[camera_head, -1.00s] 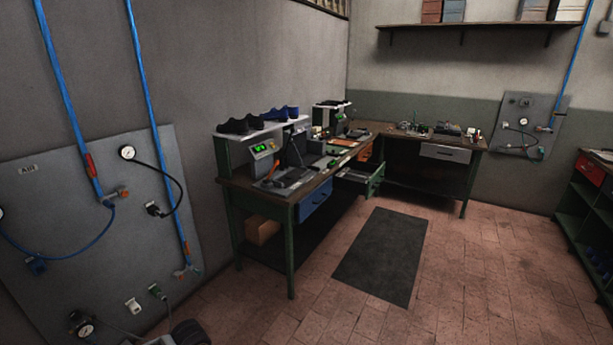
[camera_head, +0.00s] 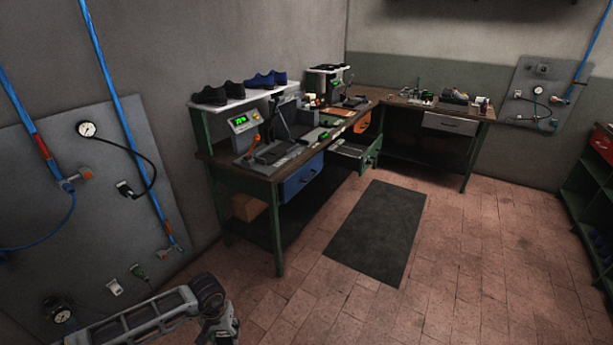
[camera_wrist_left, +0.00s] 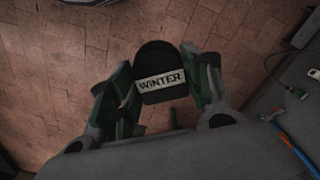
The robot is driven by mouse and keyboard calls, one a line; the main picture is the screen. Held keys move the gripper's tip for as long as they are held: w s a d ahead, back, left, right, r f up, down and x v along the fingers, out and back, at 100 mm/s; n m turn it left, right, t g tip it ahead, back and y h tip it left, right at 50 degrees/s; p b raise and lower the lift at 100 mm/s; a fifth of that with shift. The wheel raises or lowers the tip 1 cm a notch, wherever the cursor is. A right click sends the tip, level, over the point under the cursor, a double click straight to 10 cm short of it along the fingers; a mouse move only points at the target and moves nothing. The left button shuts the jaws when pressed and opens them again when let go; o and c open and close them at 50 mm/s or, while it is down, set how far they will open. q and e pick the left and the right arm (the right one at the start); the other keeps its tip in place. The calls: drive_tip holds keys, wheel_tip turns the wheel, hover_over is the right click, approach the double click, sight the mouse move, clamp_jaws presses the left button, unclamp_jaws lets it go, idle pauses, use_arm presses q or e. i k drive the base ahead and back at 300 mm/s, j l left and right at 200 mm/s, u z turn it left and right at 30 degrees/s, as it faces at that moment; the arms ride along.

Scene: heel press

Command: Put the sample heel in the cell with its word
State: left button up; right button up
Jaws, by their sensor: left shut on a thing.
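The sample heel (camera_wrist_left: 158,60) is a dark, rounded block with a pale label reading "WINTER" in the left wrist view. My left gripper (camera_wrist_left: 160,82) is shut on it, with one finger on each side and the label facing the camera. The heel is over the tiled floor, away from the benches. In the head view my left arm (camera_head: 150,318) comes in at the bottom left, and the heel does not show there. An open green drawer (camera_head: 356,152) stands out from the bench. I cannot read any cell words from here. My right gripper is not in view.
A workbench (camera_head: 205,160) with a press (camera_head: 262,140) and shoes (camera_head: 210,95) on a shelf stands along the left wall. A second bench (camera_head: 425,106) is at the back. A dark mat (camera_head: 380,230) lies on open floor. Hoses hang on the left wall panel (camera_head: 110,215).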

sight(347, 152)
drive_tip(key=i+l, duration=0.45)
drive_tip(key=i+l+z, duration=0.15)
drive_tip(key=i+l, duration=0.75)
drive_tip(key=i, duration=0.15)
drive_tip(key=i+l+z, duration=0.15)
drive_tip(key=i+l, duration=0.6)
drive_tip(key=i, duration=0.3)
drive_tip(key=i+l+z, duration=0.1)
drive_tip(key=i+l, duration=0.25)
drive_tip(key=i, duration=0.2)
